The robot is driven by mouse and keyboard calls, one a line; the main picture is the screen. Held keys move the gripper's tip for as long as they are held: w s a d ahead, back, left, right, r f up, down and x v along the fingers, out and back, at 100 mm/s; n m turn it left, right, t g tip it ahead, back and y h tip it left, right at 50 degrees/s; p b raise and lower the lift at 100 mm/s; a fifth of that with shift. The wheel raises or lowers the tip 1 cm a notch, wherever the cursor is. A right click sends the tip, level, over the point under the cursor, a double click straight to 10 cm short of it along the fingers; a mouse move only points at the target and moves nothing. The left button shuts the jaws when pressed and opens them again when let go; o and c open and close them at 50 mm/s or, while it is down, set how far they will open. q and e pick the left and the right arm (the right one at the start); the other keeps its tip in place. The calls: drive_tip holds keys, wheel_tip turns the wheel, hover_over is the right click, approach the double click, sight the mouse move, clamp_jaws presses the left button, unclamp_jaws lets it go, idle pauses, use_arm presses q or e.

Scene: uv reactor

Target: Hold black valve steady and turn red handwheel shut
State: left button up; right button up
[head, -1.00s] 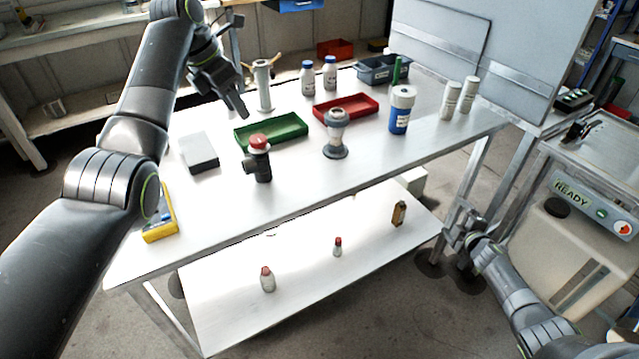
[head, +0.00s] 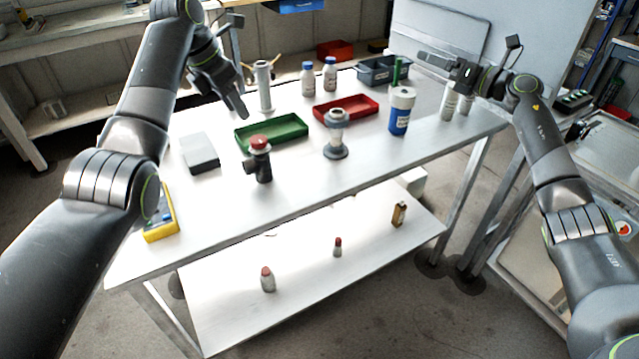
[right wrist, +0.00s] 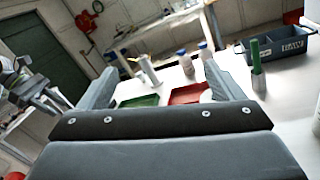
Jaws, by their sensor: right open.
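The black valve (head: 262,168) stands upright on the white table, left of the table's middle. Its red handwheel (head: 259,142) sits on top. My left gripper (head: 240,94) hangs above the table behind and left of the valve, apart from it. Its fingers point down toward the green tray, and I cannot tell whether they are apart. My right gripper (head: 435,62) is raised over the table's right rear, pointing left, far from the valve. In the right wrist view its two fingers (right wrist: 165,90) are spread with nothing between them. The valve cannot be made out in that view.
A green tray (head: 243,147) lies behind the valve and a red tray (head: 321,115) farther right. A grey flanged fitting (head: 335,148) and a blue-labelled jar (head: 400,122) stand to the right. A grey box (head: 199,168) lies left. The table front (head: 240,215) is clear.

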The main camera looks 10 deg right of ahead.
sight(254, 163)
drive_tip(key=s+a+f+n+g+y, duration=0.1)
drive_tip(key=s+a+f+n, duration=0.1)
drive_tip(key=a+f, duration=0.5)
drive_tip(key=s+a+f+n+g+y, duration=0.2)
drive_tip(key=s+a+f, duration=0.3)
drive_tip(key=a, duration=0.7)
drive_tip(key=s+a+f+n+g+y, duration=0.1)
drive_tip(key=s+a+f+n, duration=0.3)
drive_tip(key=a+f, duration=0.5)
drive_tip(key=shift+s+a+g+y, duration=0.2)
drive_tip(key=shift+a+g+y, duration=0.2)
drive_tip(key=shift+a, duration=0.6)
drive_tip(key=x, duration=1.7)
drive_tip(key=shift+w, duration=0.1)
drive_tip(key=shift+c, duration=0.3)
